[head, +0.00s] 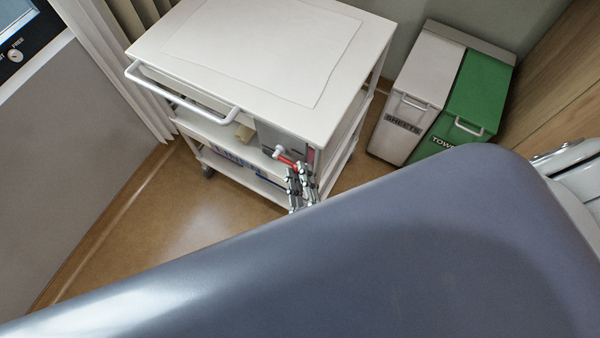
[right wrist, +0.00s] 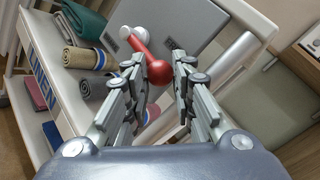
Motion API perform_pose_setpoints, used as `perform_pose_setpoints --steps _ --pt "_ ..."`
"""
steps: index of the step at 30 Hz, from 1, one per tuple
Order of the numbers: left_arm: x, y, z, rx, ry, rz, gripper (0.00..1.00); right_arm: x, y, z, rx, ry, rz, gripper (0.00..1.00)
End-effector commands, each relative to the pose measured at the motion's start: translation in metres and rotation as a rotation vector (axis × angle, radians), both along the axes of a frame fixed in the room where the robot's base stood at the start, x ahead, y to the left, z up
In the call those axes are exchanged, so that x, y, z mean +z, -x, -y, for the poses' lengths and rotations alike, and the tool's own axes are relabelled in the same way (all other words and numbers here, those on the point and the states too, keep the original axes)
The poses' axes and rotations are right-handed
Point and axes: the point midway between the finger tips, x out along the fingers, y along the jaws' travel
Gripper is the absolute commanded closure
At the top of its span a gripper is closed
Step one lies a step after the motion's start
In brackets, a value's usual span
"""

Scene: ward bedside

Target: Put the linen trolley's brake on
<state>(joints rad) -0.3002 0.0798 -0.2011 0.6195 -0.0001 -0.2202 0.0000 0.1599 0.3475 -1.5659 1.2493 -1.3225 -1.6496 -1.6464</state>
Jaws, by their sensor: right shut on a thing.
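The linen trolley (head: 350,40) is white, with a flat top, a push handle (head: 180,92) on its left side and lower shelves. A red lever (head: 288,161) with a pale pivot sits on a grey plate at its near right corner. In the right wrist view the red lever (right wrist: 138,45) ends in a round red knob between the finger tips. My right gripper (head: 299,180) is at that corner, shut on the red lever; in the wrist view its fingers (right wrist: 160,88) flank the knob. My left gripper is not in view.
Rolled linens (right wrist: 85,58) lie on the trolley shelf. A white SHEETS bin (head: 420,80) and a green TOWELS bin (head: 480,95) stand to the trolley's right. A dark panel (head: 25,30) marked FREE is at upper left. Bare floor (head: 190,220) lies left of the trolley.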

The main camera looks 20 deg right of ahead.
Motion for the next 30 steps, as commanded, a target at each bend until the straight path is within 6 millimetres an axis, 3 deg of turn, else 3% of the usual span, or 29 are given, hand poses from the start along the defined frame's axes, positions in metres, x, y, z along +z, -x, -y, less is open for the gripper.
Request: perform_pose_setpoints --steps 4,18,30 --pt "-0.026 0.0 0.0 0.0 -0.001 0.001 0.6 -0.017 0.0 -0.001 -0.002 -0.057 0.072 1.0" --pt "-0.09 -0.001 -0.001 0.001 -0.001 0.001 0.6 -0.041 -0.006 -0.006 -0.002 -0.252 0.32 1.0" --pt "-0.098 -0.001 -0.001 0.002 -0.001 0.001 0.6 -0.039 -0.007 -0.007 0.001 -0.294 0.373 1.0"
